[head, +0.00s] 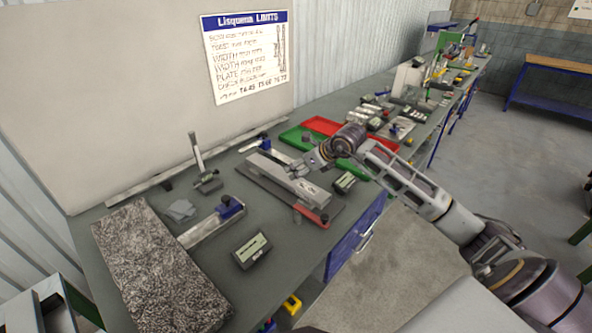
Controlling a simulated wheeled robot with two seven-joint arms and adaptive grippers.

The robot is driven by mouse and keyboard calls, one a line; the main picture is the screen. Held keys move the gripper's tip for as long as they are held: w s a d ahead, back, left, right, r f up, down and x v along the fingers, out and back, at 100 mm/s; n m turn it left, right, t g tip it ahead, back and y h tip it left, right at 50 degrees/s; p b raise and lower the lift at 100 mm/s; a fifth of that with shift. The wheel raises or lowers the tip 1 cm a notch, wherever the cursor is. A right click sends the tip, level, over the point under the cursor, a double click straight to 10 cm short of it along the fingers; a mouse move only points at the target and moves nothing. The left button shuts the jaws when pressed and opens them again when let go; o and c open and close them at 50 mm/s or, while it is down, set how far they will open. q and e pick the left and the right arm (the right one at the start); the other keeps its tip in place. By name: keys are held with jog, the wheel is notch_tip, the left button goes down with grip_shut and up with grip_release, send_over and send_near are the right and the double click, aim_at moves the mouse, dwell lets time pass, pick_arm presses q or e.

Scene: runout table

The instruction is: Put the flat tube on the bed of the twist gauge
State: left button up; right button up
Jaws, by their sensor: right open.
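A long light-grey flat bar, which looks like the flat tube (272,170), lies along a dark base plate with a blue part at its far end and a red part at its near end. I take this fixture to be the twist gauge (262,186). Whether the tube is fully seated on the bed is too small to tell. My right gripper (300,170) is open, at the tube's right side near its middle. It is close to the tube, and contact cannot be made out. My left gripper is out of view.
Left of the gauge are a bar fixture with a blue end (212,224), a small dark display box (251,250), an upright stand (203,172) and a speckled slab (155,270). Behind my arm are a green tray (296,138) and a red tray (322,125). Another display box (345,182) sits right.

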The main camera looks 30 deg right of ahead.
jog(key=shift+v, duration=1.2)
dwell(0.6)
